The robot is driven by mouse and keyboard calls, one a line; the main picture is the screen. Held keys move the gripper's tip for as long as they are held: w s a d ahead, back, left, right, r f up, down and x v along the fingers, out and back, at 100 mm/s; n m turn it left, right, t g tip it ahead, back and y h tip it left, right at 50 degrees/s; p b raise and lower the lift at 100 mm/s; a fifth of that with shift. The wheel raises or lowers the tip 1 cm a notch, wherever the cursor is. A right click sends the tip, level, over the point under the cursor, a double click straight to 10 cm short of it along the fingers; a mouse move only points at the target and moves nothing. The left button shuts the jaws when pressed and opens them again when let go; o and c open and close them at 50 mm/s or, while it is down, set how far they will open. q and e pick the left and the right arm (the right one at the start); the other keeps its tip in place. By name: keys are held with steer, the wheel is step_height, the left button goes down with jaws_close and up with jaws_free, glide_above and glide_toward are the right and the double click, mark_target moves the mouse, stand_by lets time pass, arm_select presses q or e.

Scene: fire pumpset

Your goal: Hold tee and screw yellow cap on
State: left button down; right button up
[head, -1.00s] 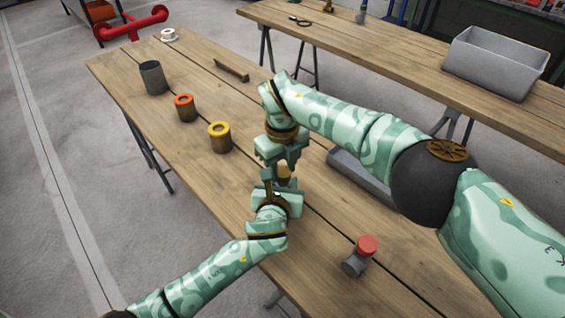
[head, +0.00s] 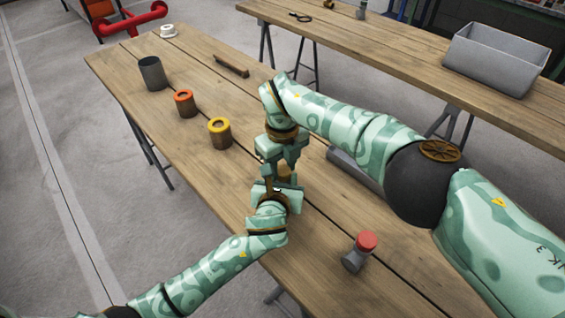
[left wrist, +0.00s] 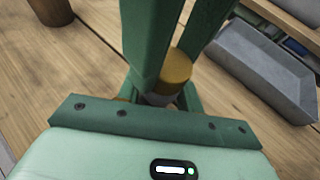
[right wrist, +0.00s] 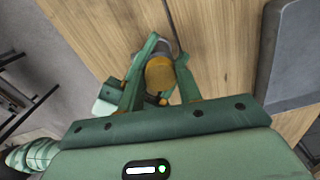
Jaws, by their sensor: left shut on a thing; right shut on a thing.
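My left gripper (head: 275,188) is shut on the grey tee (left wrist: 160,99), low over the table. The tee is mostly hidden by the fingers; a grey part of it also shows in the right wrist view (right wrist: 158,49). My right gripper (head: 285,162) comes in from above, shut on the yellow cap (left wrist: 178,66). The cap also sits between the fingers in the right wrist view (right wrist: 160,74). It is right against the tee's upper end in the left wrist view; I cannot tell whether the threads are engaged.
A grey fitting with a red cap (head: 367,241) stands at the near right. Pots with a yellow rim (head: 219,126) and an orange rim (head: 184,97), and a dark grey cup (head: 151,73) stand left. A grey tray (head: 345,160) lies behind my right arm.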

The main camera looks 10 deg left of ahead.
steer(key=m, duration=0.5)
steer(key=shift+m, duration=0.4)
steer(key=m, duration=0.5)
steer(key=shift+d, duration=0.1)
steer(key=m, duration=0.2)
steer(key=shift+m, duration=0.3)
steer(key=o, duration=1)
steer(key=shift+c, duration=0.2)
steer(key=shift+r, duration=2.2)
